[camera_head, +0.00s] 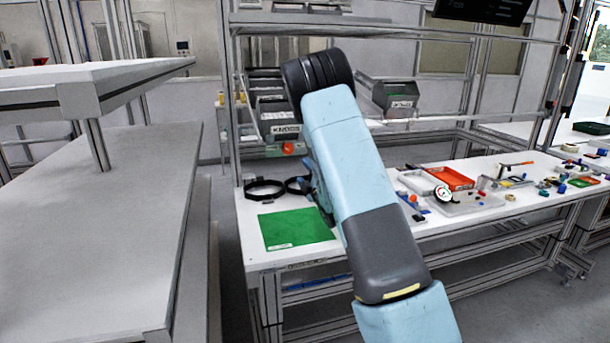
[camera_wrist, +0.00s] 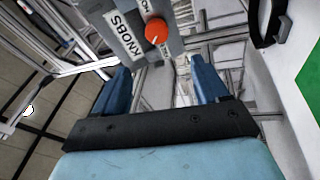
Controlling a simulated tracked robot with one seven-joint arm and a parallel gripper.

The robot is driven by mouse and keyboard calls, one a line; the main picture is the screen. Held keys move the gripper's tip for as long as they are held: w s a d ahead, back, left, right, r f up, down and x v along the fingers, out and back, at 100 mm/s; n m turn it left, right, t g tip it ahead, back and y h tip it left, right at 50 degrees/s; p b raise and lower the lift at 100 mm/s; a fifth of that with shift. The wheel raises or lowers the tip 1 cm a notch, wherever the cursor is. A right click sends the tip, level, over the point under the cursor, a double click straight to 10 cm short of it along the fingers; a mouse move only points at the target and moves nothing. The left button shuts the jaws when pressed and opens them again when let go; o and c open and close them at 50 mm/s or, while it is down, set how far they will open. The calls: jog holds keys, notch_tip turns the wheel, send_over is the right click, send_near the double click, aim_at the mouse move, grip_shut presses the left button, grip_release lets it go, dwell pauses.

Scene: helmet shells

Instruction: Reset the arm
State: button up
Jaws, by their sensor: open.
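My arm reaches up and across the middle of the head view. In the wrist view my gripper (camera_wrist: 160,85) is open, with its two blue fingers apart and nothing seen between them. In the head view its fingers are mostly hidden behind the arm, with a bit of blue showing beside it. Past the fingers in the wrist view is a grey bin labelled KNOBS (camera_wrist: 125,35) with a red knob (camera_wrist: 157,31) on its front. The bin also shows in the head view (camera_head: 283,129), on the rack left of my arm.
A white workbench (camera_head: 265,258) carries a green mat (camera_head: 290,228), black rings (camera_head: 264,189), a red tray (camera_head: 450,178) and several small parts. Shelf posts rise around the bench. A grey bin (camera_head: 390,92) hangs right of my arm. A grey table (camera_head: 100,240) stands at left.

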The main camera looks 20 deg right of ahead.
jog(key=s+d+r+m+g+h, duration=0.2)
jog(key=s+r+m+g+h, duration=0.4)
jog(key=s+r+m, duration=0.75)
jog(key=s+a+r+m+g, duration=0.1)
jog(key=s+a+g, duration=0.1)
jog(key=s, duration=1)
jog(key=s+a+r+m+g+y, duration=0.1)
jog(key=s+a+m+g, duration=0.1)
jog(key=s, duration=1)
jog(key=s+a+r+m+g+y, duration=0.1)
jog(key=s+g, duration=0.3)
jog(key=s, duration=0.8)
jog(key=shift+s+a+m+g, duration=0.35)
jog(key=shift+a+m, duration=0.2)
jog(key=shift+a, duration=0.15)
